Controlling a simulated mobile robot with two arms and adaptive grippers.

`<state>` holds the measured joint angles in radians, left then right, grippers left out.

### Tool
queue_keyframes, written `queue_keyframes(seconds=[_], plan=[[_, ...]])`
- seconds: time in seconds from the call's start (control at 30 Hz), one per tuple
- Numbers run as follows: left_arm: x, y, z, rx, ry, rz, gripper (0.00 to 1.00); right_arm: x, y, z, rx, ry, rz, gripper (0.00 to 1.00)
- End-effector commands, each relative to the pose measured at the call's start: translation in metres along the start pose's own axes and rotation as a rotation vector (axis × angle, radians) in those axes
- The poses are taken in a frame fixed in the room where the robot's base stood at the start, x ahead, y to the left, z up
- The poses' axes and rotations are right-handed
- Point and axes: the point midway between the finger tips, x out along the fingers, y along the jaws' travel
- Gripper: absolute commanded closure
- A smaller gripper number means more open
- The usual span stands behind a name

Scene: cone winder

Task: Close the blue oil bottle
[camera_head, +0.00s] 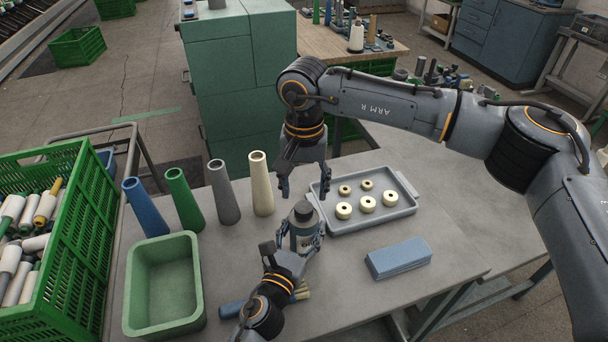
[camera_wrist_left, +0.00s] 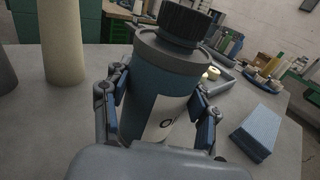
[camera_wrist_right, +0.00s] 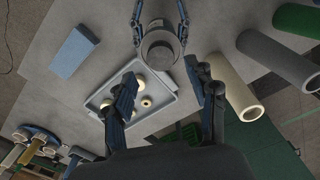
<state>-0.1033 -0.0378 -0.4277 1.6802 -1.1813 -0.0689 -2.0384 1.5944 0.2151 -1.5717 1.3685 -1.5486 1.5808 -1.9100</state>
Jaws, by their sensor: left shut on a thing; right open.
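The blue oil bottle (camera_wrist_left: 140,88) stands upright, with a white label and a grey shoulder. A black ribbed cap (camera_wrist_left: 184,22) sits on its top; I cannot tell how tightly. The bottle also shows in the head view (camera_head: 303,232), and its dark top shows in the right wrist view (camera_wrist_right: 159,50). My left gripper (camera_head: 303,243) is shut around the bottle's body from both sides. My right gripper (camera_head: 304,190) is open and empty, pointing down above the table, just behind and above the cap. Its two fingers show apart in the right wrist view (camera_wrist_right: 163,85).
A grey tray (camera_head: 384,225) with several cream rings lies behind right of the bottle. A blue block (camera_head: 398,258) lies at right. Several cones, including a cream one (camera_head: 261,185), stand behind left. A green bin (camera_head: 163,325) and a green crate (camera_head: 80,225) are at left.

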Motion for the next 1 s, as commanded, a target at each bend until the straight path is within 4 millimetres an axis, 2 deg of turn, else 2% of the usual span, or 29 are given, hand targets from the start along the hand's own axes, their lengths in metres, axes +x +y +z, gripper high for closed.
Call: queue_keyframes(seconds=[0.1,0.3,0.7,0.9,1.0], plan=[[0.0,0.0,0.001,0.0,-0.001,0.0,1.0,0.02,0.0,0.0,0.001,-0.002,0.001,0.43],[0.0,0.0,0.001,0.0,-0.001,0.0,1.0,0.042,0.0,0.0,0.001,-0.001,0.0,0.43],[0.0,0.0,0.001,0.0,-0.001,0.0,1.0,0.049,0.0,0.0,0.001,0.0,-0.001,0.43],[0.0,0.0,0.001,0.0,-0.001,0.0,1.0,0.049,0.0,0.0,0.001,0.0,-0.001,0.84],[0.0,0.0,0.0,-0.001,-0.001,0.0,1.0,0.049,0.0,0.0,0.001,0.0,0.0,1.0]])
